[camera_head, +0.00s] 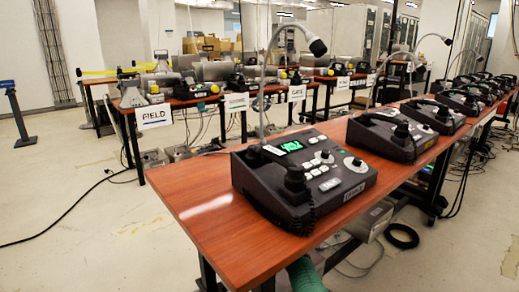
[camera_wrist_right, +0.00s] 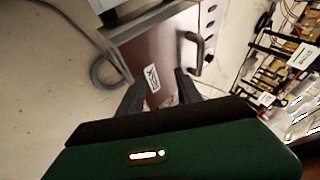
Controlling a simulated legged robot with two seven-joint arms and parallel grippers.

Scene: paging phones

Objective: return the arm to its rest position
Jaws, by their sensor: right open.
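My right gripper (camera_wrist_right: 160,76) shows in the right wrist view. Its two dark fingers are apart and nothing is between them. Beyond the fingers is a maroon box-like unit with a white label (camera_wrist_right: 152,78) and a metal handle (camera_wrist_right: 195,52); I cannot tell the gap. In the head view, a green part of my arm shows at the bottom edge, below the front of the table (camera_head: 225,222). The fingers are hidden there. My left gripper is in neither view. The nearest paging phone (camera_head: 345,187) stands on the table, with a gooseneck microphone (camera_head: 317,47) rising above it.
More paging phones (camera_head: 393,136) line the table toward the back right. Equipment and a black cable coil (camera_head: 402,237) lie under it. A second table with a "FIELD" sign (camera_head: 154,116) stands behind. Open floor (camera_head: 70,250) is at the left, crossed by a cable.

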